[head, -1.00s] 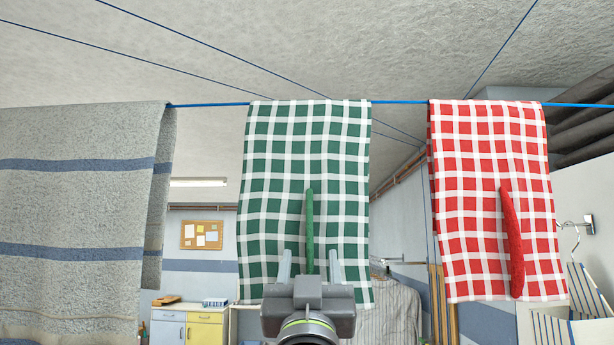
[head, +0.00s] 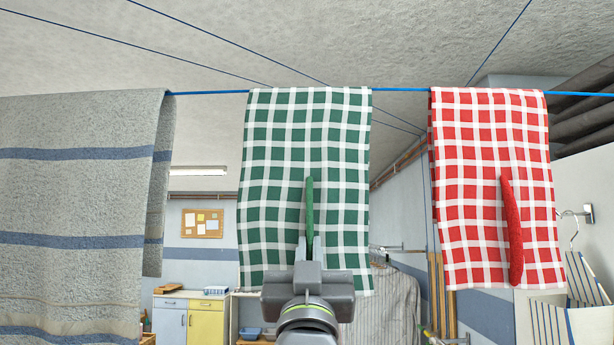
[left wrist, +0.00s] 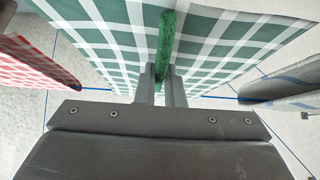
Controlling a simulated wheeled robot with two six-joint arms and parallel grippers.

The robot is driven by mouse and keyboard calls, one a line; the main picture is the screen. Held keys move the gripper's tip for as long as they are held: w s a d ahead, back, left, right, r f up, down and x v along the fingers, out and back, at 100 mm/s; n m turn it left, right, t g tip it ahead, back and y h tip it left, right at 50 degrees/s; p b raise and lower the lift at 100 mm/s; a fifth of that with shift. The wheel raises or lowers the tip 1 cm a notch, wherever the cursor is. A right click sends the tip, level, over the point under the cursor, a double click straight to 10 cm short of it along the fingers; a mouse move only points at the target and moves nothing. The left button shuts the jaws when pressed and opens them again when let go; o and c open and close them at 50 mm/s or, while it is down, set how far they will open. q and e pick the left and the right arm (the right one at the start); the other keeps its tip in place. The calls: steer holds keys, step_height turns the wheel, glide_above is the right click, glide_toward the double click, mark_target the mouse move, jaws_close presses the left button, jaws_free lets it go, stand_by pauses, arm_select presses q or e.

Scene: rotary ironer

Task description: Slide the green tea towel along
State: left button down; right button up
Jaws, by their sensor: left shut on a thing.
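The green and white checked tea towel (head: 280,150) hangs over a blue line (head: 400,90) in the middle of the head view. A green raised strip (head: 310,205) stands out from its front. My left gripper (head: 309,250) is shut on the lower end of this strip, in front of the towel's lower half. In the left wrist view the two fingers (left wrist: 161,85) close on the green strip (left wrist: 166,45), with the towel (left wrist: 220,35) behind it. My right gripper is not in view.
A red checked towel (head: 490,150) with a red strip hangs to the right, across a gap. A striped garment (head: 385,305) and cabinets (head: 190,318) stand behind.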

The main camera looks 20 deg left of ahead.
mark_target(290, 235)
arm_select(q)
steer(key=shift+a, duration=0.15)
steer(key=shift+s+a+p, duration=0.2)
steer(key=shift+a+p, duration=0.15)
steer(key=shift+a, duration=0.05)
steer(key=shift+s+a+p, duration=0.15)
steer(key=shift+a+p, duration=0.1)
steer(key=shift+a, duration=0.3)
steer(key=shift+s+a+p, duration=0.15)
steer(key=shift+a+p, duration=0.05)
steer(key=shift+a, duration=0.3)
steer(key=c, duration=1.5)
jaws_free()
steer(key=shift+o, duration=0.2)
steer(key=shift+f, duration=0.1)
